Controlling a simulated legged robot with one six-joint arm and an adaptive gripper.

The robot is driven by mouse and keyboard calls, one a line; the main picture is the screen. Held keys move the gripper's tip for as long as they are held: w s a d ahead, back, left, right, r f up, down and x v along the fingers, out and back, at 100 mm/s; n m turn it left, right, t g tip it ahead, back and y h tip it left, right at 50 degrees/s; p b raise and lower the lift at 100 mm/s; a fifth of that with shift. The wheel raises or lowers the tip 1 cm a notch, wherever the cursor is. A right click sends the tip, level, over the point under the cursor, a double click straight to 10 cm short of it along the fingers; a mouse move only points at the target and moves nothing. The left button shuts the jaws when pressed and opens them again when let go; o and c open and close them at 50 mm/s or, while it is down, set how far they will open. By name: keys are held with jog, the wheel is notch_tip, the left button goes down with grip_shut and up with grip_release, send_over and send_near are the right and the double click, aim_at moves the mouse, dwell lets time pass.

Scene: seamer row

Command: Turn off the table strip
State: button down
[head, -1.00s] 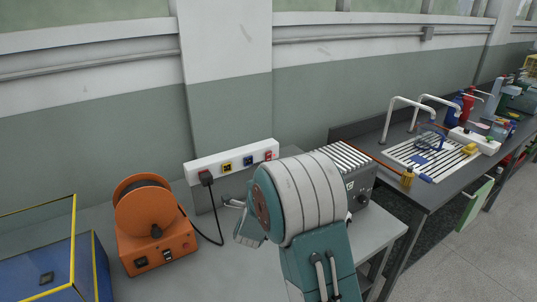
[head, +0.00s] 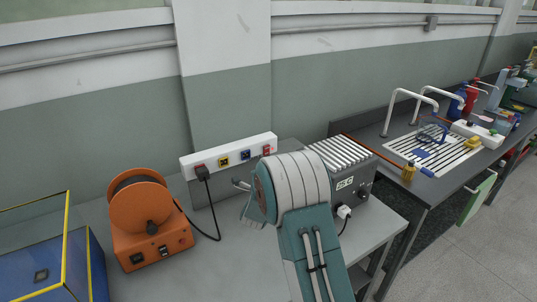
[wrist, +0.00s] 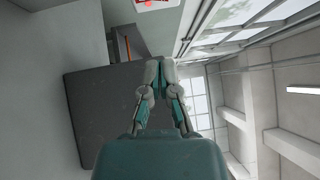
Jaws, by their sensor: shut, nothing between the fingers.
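The table strip (head: 222,160) is a long white power strip along the back of the grey table, below the wall. A black plug (head: 202,172) sits in its left end. Yellow and blue sockets lie in its middle and a red switch (head: 266,149) is at its right end. My gripper (wrist: 160,63) is shut and empty in the wrist view. A white piece with red on it (wrist: 155,3), likely the strip's switch end, shows at the top edge, ahead of the fingertips and apart from them in the picture. In the head view my wrist mostly hides the fingers, just below the strip's right end.
An orange reel unit (head: 148,225) stands left, its black cable running to the strip. A grey finned box (head: 350,178) with a white plug (head: 343,211) stands right of my arm. A blue yellow-edged case (head: 45,262) is at far left. A sink bench (head: 425,190) lies further right.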

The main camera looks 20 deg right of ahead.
aim_at(269, 148)
jog(key=w, duration=0.2)
jog(key=w+d, duration=0.1)
jog(key=w, duration=0.4)
jog(key=shift+w+d+r, duration=0.1)
jog(key=shift+d+r, duration=0.15)
jog(key=shift+r, duration=0.1)
jog(key=shift+w+r, duration=0.1)
jog(key=shift+w, duration=0.3)
jog(key=shift+w+a+r, duration=0.1)
jog(key=shift+w+r, duration=0.05)
jog(key=shift+w, duration=0.1)
